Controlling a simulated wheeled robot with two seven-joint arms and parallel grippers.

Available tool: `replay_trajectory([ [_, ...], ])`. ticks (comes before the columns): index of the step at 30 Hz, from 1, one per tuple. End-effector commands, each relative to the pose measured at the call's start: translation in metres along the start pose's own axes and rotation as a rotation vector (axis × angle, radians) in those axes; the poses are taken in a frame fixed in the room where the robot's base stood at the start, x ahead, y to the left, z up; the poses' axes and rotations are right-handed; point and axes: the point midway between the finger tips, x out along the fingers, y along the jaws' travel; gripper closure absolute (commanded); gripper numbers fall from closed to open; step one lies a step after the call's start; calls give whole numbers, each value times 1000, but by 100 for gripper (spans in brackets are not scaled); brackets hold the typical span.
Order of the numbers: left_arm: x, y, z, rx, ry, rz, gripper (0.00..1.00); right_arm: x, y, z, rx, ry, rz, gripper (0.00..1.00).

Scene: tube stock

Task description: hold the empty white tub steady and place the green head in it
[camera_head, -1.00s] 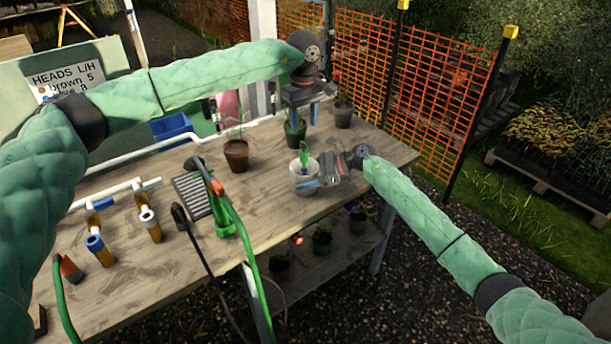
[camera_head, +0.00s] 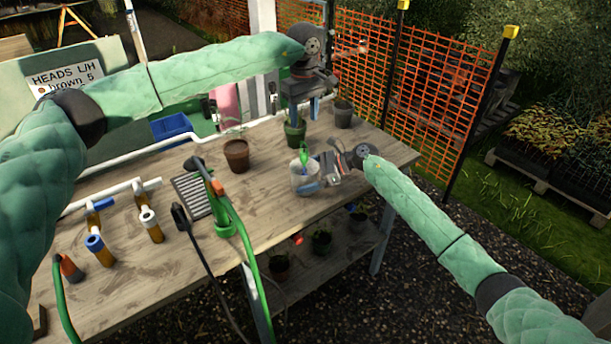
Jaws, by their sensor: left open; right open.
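The white tub (camera_head: 303,184) stands upright on the bench near its front right edge. The green head (camera_head: 304,156) is in the tub, its top sticking up above the rim; its lower part is hidden by the tub wall. My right gripper (camera_head: 314,176) is open at the tub's right side, one finger showing in front of the tub wall. My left gripper (camera_head: 301,108) is open and empty, above and behind the tub, over a green pot (camera_head: 295,131).
A brown pot (camera_head: 237,155) with a seedling and a dark pot (camera_head: 343,114) stand nearby. Orange mesh fencing (camera_head: 420,90) stands behind the bench.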

Motion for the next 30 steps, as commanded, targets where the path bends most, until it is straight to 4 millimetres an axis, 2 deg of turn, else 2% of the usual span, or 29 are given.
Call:
replay_trajectory([
  [5,0,0,0,0,0,0,51,-20,-1,0,0,1,-2,2],
  [18,0,0,0,0,0,0,51,-98,-1,-1,0,1,-1,2],
  [24,0,0,0,0,0,0,51,-115,-1,-1,0,0,0,2],
  [30,0,0,0,0,0,0,51,-118,0,-1,0,0,0,2],
])
